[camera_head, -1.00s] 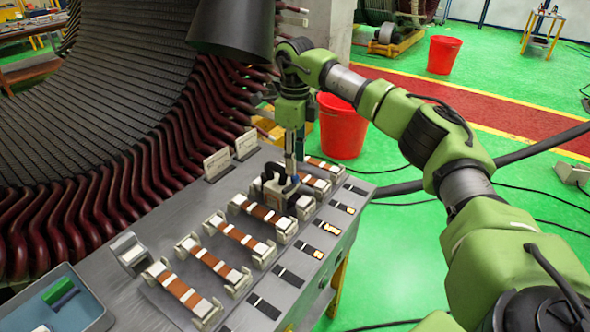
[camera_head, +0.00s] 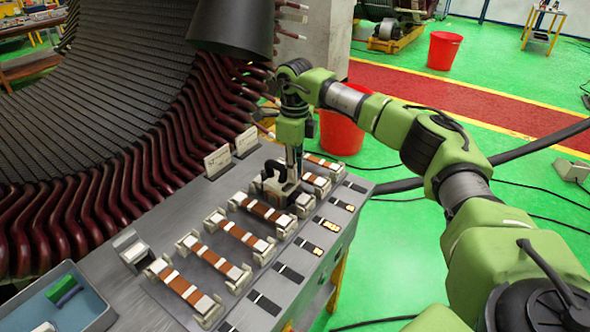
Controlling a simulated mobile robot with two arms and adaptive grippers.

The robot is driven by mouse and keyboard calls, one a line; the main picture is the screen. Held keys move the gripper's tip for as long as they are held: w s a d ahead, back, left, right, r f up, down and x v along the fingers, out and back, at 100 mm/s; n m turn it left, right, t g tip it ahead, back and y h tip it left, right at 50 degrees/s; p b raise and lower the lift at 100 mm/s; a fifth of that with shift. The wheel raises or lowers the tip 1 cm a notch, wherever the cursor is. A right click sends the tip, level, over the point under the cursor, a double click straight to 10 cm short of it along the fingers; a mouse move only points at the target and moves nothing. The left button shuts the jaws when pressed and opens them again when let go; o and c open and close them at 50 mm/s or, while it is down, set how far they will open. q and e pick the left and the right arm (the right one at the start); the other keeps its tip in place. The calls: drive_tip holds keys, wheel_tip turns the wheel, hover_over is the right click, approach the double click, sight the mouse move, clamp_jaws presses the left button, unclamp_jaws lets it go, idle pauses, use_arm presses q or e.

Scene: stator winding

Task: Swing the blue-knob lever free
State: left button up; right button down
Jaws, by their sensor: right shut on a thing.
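My right gripper (camera_head: 293,178) points straight down over a cream-and-black clamp fixture (camera_head: 278,190) on the grey bench. It is shut on a small part at the top of that fixture. The part sits where the lever is, but its blue knob is hidden or too small to make out. A black curved handle (camera_head: 271,171) stands just left of the fingers. I cannot tell the lever's exact angle. My left gripper is not in view.
Several copper-brown strips in cream holders (camera_head: 186,289) lie in a row on the grey bench (camera_head: 130,300). Two small sign cards (camera_head: 218,162) stand behind them. A blue tray (camera_head: 85,318) is at lower left. The large stator (camera_head: 100,150) rises close behind the bench.

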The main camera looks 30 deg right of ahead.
drive_tip(key=m, duration=0.2)
drive_tip(key=s+m+p, duration=0.1)
drive_tip(key=m, duration=0.1)
drive_tip(key=shift+s+r, duration=0.1)
drive_tip(key=shift+s, duration=0.1)
drive_tip(key=m, duration=0.1)
drive_tip(key=s+m, duration=0.1)
drive_tip(key=m, duration=0.2)
drive_tip(key=shift+s+a+m, duration=0.25)
drive_tip(key=shift+m, duration=0.15)
drive_tip(key=m, duration=0.1)
drive_tip(key=s+a+m, duration=0.1)
drive_tip(key=m, duration=0.1)
drive_tip(key=shift+m, duration=0.3)
drive_tip(key=shift+s+a+m+p, duration=0.15)
drive_tip(key=shift+a+m, duration=0.1)
drive_tip(key=shift+m, duration=0.65)
drive_tip(key=shift+s+a+m+p, duration=0.1)
drive_tip(key=shift+a+m+p, duration=0.1)
drive_tip(key=shift+m, duration=0.7)
drive_tip(key=c, duration=1.9)
unclamp_jaws()
